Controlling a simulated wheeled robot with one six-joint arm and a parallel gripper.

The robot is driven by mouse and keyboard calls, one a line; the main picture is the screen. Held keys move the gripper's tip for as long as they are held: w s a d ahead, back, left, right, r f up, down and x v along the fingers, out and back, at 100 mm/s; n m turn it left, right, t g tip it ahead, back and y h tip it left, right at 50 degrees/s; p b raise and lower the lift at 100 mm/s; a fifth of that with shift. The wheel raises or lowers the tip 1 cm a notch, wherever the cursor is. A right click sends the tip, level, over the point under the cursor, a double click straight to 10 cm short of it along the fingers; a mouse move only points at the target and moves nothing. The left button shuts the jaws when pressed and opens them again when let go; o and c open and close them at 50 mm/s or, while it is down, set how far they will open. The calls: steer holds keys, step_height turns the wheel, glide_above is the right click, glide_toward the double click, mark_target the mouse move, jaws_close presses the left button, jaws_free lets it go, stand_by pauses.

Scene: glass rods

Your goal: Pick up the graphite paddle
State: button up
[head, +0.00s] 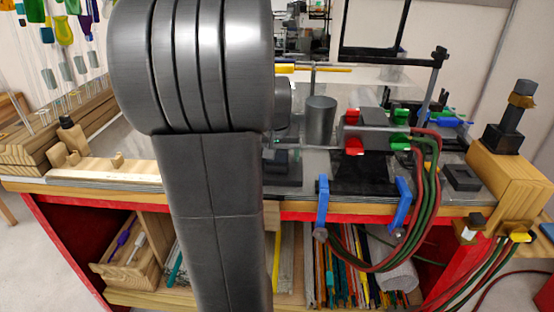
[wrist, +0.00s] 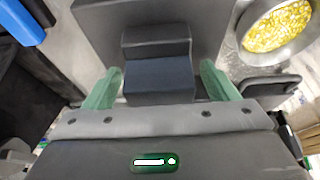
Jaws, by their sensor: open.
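The graphite paddle, as far as I can tell, is the dark grey stepped block (wrist: 157,82) on a flat dark plate in the middle of the wrist view. In the head view it appears as a dark low piece (head: 284,166) on the table, just right of my arm and partly hidden by it. My gripper (wrist: 163,86) is open, with one greenish finger on either side of the block. The fingers look apart from the block, but their exact height over it is unclear. In the head view my arm hides the gripper.
A metal cup (wrist: 280,28) of yellow granules stands close at the right in the wrist view. The head view shows a burner with red and green fittings (head: 375,130), blue brackets (head: 322,203) with hoses, and a small dark block (head: 462,178) at the right.

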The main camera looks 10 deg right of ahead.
steer(key=shift+c, duration=0.4)
steer(key=c, duration=1.1)
steer(key=shift+r, duration=0.15)
